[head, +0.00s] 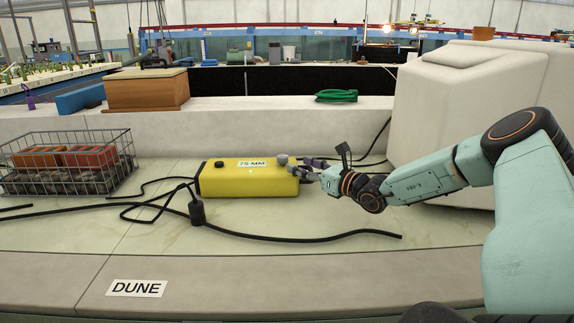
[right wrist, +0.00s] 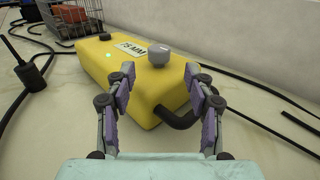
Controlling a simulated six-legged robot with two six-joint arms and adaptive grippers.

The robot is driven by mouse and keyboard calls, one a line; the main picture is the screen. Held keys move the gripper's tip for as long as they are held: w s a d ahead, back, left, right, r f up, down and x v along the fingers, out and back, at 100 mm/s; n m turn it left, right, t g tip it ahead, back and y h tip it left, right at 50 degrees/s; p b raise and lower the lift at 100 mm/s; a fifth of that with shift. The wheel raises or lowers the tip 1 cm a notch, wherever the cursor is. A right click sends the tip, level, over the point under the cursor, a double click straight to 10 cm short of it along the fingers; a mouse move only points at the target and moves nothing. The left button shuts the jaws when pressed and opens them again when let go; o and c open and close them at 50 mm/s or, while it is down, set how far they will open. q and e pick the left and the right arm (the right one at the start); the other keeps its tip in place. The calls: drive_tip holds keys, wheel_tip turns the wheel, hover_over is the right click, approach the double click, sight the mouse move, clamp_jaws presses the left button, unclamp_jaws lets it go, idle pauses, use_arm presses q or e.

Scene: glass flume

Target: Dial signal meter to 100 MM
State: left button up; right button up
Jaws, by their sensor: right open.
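The signal meter (head: 235,183) is a yellow box lying on the pale counter. Its display label (head: 252,163) reads 75 MM, and a small green light glows on it. A grey knob (head: 281,159) stands on its right end. In the right wrist view the meter (right wrist: 115,62) fills the upper middle, with the knob (right wrist: 159,54) just beyond and between my fingertips. My right gripper (head: 308,166) is at the meter's right end. Its fingers (right wrist: 147,72) are open, one on each side of the knob's line, and hold nothing. My left gripper is not in view.
A wire basket (head: 70,180) with several bricks stands at the left. Black cables (head: 290,238) run across the counter in front of the meter.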

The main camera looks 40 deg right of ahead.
sight(287, 160)
drive_tip(key=w, duration=0.1)
drive_tip(key=w+b, duration=0.2)
drive_tip(key=w, duration=0.1)
drive_tip(key=shift+a+f, duration=0.2)
drive_tip(key=shift+a, duration=0.1)
drive_tip(key=shift+w+r+b, duration=0.15)
drive_tip(key=shift+w+b, duration=0.6)
drive_tip(key=shift+w, duration=0.4)
drive_tip(key=shift+c, duration=0.3)
clamp_jaws()
